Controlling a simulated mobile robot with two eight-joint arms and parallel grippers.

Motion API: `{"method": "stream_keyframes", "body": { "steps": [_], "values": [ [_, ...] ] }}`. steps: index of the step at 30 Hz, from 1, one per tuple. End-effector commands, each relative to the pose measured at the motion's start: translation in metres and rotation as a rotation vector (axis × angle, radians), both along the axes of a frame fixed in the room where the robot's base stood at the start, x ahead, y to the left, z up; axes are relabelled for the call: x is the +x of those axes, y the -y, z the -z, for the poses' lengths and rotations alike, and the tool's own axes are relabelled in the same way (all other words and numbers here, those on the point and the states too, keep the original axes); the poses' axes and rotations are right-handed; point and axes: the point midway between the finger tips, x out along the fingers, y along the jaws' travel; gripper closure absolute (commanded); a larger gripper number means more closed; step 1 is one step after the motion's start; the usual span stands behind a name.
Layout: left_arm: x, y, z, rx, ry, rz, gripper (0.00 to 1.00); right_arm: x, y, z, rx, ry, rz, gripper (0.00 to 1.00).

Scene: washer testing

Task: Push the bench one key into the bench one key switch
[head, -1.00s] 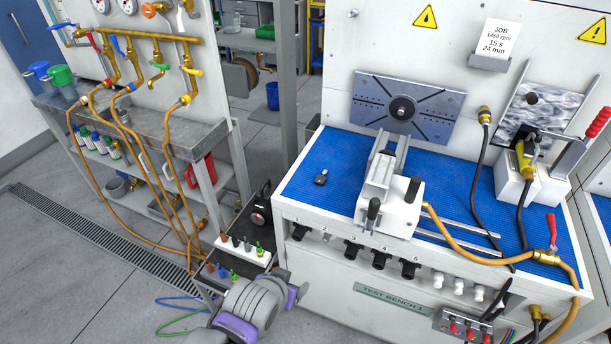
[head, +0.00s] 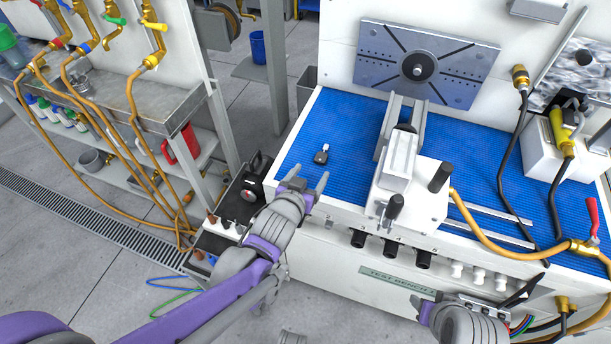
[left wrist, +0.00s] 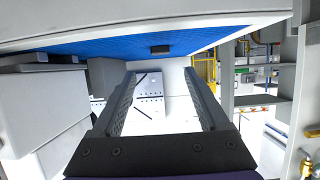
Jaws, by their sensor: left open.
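The key (head: 321,153), with a dark head and a pale tip, lies on the blue mat (head: 345,120) near the bench's left edge. My left gripper (head: 308,182) is open and empty at the bench's front left corner, just short of the key and apart from it. In the left wrist view its two fingers (left wrist: 163,103) stand apart with nothing between them. A small dark block (left wrist: 160,50) shows against the blue there; I cannot tell if it is the key. My right gripper (head: 520,292) is at the lower right, its opening unclear. I cannot make out the key switch.
A white clamp fixture (head: 412,195) with black knobs stands on the mat right of the key. Black and white ports (head: 423,258) line the bench front. An orange hose (head: 490,235) crosses the right side. A black box (head: 252,180) stands left of the bench.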

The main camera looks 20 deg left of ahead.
Motion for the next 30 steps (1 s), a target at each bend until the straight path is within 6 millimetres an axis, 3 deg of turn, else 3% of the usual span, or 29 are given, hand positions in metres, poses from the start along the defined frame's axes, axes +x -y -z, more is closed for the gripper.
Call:
{"method": "stream_keyframes", "body": {
  "steps": [6, 12, 18, 26, 30],
  "values": [
    [0.038, 0.001, 0.017, 0.000, -0.001, -0.001, 0.22, -0.001, 0.000, 0.007, 0.000, -0.002, 0.000, 0.50],
    [0.064, 0.002, 0.027, -0.002, -0.001, -0.001, 0.22, -0.001, 0.000, 0.010, 0.000, -0.003, 0.000, 0.50],
    [0.076, 0.002, 0.032, -0.001, -0.002, 0.000, 0.22, -0.001, 0.000, 0.011, 0.000, -0.004, 0.000, 0.50],
    [0.077, 0.002, 0.032, 0.000, -0.002, -0.001, 0.22, -0.001, 0.000, 0.011, 0.000, -0.003, 0.000, 0.50],
    [0.077, 0.002, 0.032, 0.000, -0.002, -0.001, 0.44, -0.001, 0.000, 0.011, 0.000, -0.004, 0.000, 0.50]
  ]
}}
